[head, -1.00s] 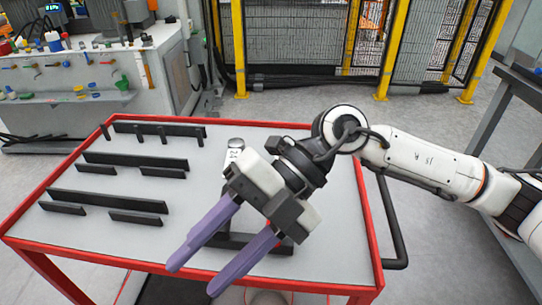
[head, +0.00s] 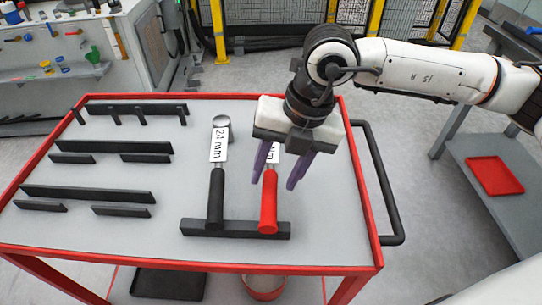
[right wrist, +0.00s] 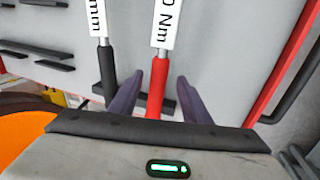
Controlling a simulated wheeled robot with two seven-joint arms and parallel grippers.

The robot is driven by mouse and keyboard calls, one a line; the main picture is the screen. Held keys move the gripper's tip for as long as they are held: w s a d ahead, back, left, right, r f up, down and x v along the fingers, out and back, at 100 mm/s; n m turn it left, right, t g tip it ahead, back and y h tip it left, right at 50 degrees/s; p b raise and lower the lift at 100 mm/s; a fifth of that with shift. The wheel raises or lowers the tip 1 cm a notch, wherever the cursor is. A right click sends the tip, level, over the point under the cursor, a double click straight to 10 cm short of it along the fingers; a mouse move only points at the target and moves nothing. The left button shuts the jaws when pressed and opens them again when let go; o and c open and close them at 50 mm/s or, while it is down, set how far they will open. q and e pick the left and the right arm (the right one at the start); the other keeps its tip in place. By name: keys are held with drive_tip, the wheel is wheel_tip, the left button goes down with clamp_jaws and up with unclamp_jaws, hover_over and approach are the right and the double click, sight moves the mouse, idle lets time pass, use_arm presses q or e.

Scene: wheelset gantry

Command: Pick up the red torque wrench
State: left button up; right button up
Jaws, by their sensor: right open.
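The red torque wrench (head: 269,200) lies on the cart's grey top, its red handle end on a black holder bar (head: 240,230). Its white label and upper part are partly hidden by my right gripper (head: 277,185) in the head view. In the right wrist view the red wrench (right wrist: 157,88) runs between the two purple fingers of the right gripper (right wrist: 155,97), which are open and apart from it on both sides. A black-handled wrench (head: 216,198) marked 24 mm lies to its left; it also shows in the right wrist view (right wrist: 106,72). My left gripper is not in view.
The cart (head: 372,215) has a raised red rim and a black side handle (head: 389,190). Several black holder bars (head: 88,194) stand on its left half. A shelf with a red tray (head: 494,175) is at right.

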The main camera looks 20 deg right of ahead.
sight(272, 180)
drive_tip(key=shift+x, duration=1.85)
drive_tip(key=shift+w, duration=0.15)
drive_tip(key=shift+r, duration=0.15)
clamp_jaws()
